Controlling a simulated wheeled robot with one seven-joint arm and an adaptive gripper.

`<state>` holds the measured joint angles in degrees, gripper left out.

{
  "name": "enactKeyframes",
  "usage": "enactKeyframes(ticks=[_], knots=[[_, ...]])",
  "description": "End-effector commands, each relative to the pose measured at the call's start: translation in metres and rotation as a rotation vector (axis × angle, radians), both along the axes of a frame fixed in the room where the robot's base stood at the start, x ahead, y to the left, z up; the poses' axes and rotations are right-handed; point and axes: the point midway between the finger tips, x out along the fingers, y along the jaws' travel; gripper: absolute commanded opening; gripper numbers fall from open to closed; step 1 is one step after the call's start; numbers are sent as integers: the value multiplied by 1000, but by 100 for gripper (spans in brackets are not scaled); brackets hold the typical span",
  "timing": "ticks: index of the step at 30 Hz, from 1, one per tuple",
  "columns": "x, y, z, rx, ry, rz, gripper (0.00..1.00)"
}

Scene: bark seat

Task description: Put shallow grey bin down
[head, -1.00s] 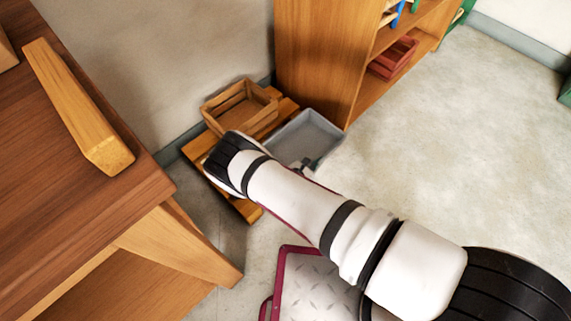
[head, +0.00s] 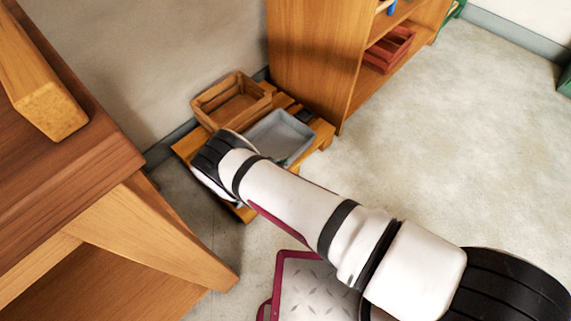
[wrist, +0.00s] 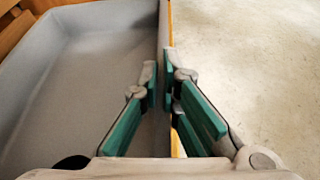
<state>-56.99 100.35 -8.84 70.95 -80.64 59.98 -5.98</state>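The shallow grey bin (head: 281,137) is over the right part of a low slatted wooden platform (head: 323,130), beside a wooden crate. It looks about level; I cannot tell whether its base touches the slats. In the wrist view the bin (wrist: 88,85) fills the left side, and it looks empty. My gripper (wrist: 165,78) has its green-padded fingers on either side of the bin's near wall, closed on it. In the head view my forearm and wrist hide the gripper and the bin's near left corner.
The wooden crate (head: 246,113) sits on the platform directly left of the bin. A wooden shelf unit (head: 310,65) with a red crate (head: 389,50) stands behind and right. A brown table (head: 70,165) with a wooden block (head: 45,90) is at left. Floor at right is clear.

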Motion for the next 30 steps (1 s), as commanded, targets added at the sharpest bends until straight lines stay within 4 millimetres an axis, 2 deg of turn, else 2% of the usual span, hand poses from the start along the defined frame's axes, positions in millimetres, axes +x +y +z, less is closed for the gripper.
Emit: enactKeyframes(ticks=[10,13,14,24,30], knots=[[1,0,-2,1,-2,0,0],[0,0,-2,1,-1,0,23],[0,0,-2,1,-1,0,25],[0,0,1,1,-1,0,25],[-19,15,13,2,0,4,25]])
